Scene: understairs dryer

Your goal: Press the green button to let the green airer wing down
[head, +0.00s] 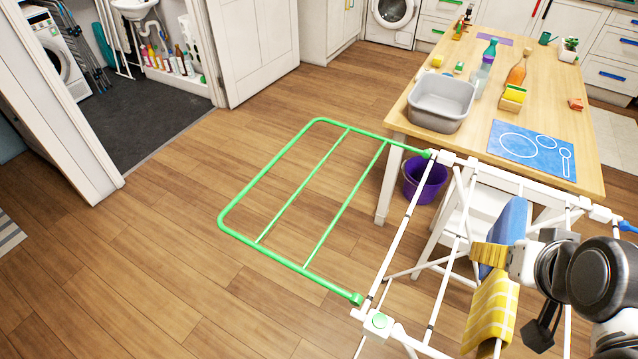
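The white airer (409,237) stands at the lower right. Its green wing (322,236) sticks out to the left over the wood floor, roughly level, hinged at two green joints on the airer's left side.
A blue cloth (511,228) and a yellow checked cloth (492,312) hang on the airer. The wooden table (421,140) holds a grey basin (440,103). A purple bucket (425,181) stands beyond the airer. The floor left of the wing is clear. A blue airer joint (627,226) shows far right.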

